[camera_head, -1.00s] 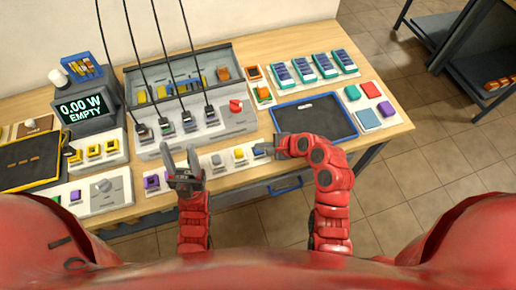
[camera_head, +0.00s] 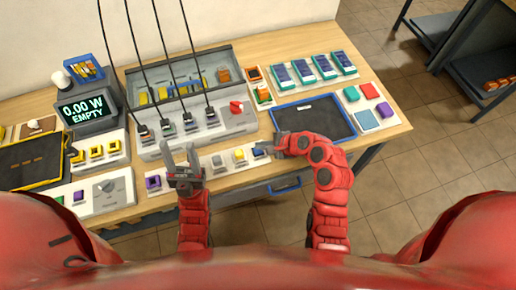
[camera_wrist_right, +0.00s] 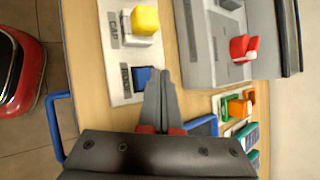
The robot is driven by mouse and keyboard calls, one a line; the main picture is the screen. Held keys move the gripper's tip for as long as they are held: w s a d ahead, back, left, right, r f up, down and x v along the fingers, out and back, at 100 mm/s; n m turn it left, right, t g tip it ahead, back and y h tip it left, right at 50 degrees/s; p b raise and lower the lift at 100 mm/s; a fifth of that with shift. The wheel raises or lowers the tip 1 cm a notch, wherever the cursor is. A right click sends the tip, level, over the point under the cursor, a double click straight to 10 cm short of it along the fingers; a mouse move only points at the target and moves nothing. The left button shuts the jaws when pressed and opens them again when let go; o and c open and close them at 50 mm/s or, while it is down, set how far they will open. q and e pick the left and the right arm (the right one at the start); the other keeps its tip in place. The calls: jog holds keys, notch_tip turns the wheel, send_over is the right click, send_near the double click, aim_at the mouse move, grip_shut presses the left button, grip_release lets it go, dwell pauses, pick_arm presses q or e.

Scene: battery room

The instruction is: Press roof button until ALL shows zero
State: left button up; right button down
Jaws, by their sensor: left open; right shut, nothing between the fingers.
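A white button panel (camera_head: 222,163) lies at the table's front edge. It carries a white, a yellow (camera_head: 239,154) and a blue button (camera_head: 258,152). In the right wrist view the yellow button (camera_wrist_right: 144,20) has a label like "CAP"; the label by the blue button (camera_wrist_right: 142,77) is too blurred to read surely. My right gripper (camera_wrist_right: 163,76) is shut and empty, its tips right beside the blue button; I cannot tell if they touch. It shows in the head view too (camera_head: 272,148). My left gripper (camera_head: 180,157) is open and empty. A display (camera_head: 86,108) reads "0.00 W EMPTY".
A panel with a red switch (camera_head: 236,107) and several cabled plugs stands behind the buttons. A blue-rimmed dark tray (camera_head: 314,118) lies right of it. A dial box (camera_head: 104,192) and a yellow-rimmed tray (camera_head: 30,162) are at left.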

aim_at(261, 151)
notch_tip(261, 151, up, 5)
jog(key=p, duration=0.4)
dwell(0.9)
